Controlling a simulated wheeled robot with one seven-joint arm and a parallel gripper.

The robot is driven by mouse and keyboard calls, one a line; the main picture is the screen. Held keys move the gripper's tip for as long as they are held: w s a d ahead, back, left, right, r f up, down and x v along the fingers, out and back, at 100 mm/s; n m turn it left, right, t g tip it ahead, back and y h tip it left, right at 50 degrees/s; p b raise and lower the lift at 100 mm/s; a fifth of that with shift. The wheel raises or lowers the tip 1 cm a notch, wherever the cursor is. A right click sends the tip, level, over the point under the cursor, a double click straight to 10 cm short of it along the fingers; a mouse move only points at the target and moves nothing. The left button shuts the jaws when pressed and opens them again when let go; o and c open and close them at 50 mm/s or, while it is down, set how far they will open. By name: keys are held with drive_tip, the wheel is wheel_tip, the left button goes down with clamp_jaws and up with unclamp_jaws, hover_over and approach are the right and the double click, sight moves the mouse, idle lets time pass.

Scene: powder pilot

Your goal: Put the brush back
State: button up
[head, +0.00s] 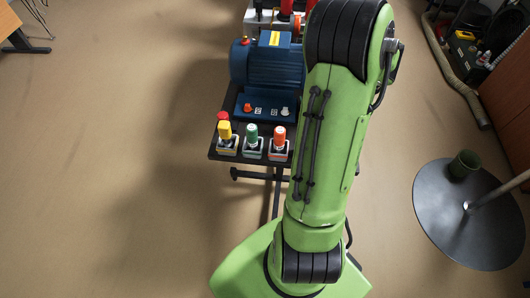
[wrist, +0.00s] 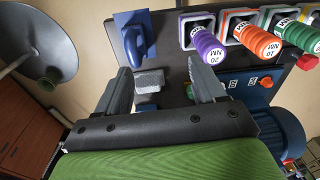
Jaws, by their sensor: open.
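In the wrist view my gripper (wrist: 161,76) is open over a dark bench top (wrist: 172,56), its two fingers well apart. A small grey block (wrist: 149,79) shows between the fingers, nearer the left one; I cannot tell whether it is part of the brush. A blue stand-like piece (wrist: 133,38) with a sloped body is fixed or resting beyond the left finger. No brush is clearly recognisable in either view. In the head view my arm hides the gripper and the right part of the bench.
Purple (wrist: 209,46), orange (wrist: 258,41) and green (wrist: 300,36) torque drivers stand in holders close to the right finger. A blue motor (head: 266,68) stands on the bench. The floor at left is clear.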

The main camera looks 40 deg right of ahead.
drive_tip(key=w+a+r+n+t, duration=0.1)
drive_tip(key=w+a+r+n, duration=0.15)
drive_tip(key=a+r, duration=0.5)
drive_tip(key=w+a+r+n+t, duration=0.2)
drive_tip(key=w+a+r, duration=0.2)
drive_tip(key=a, duration=0.7)
drive_tip(key=s+a+r+n+t, duration=0.1)
drive_tip(key=s+a+r+n, duration=0.1)
drive_tip(key=s+a, duration=0.2)
drive_tip(key=s+a+r+n, duration=0.2)
drive_tip(key=s+a, duration=0.2)
drive_tip(key=a, duration=0.5)
drive_tip(key=shift+s+a+r+t, duration=0.15)
drive_tip(key=shift+s+r+t, duration=0.15)
drive_tip(key=shift+s+t, duration=0.1)
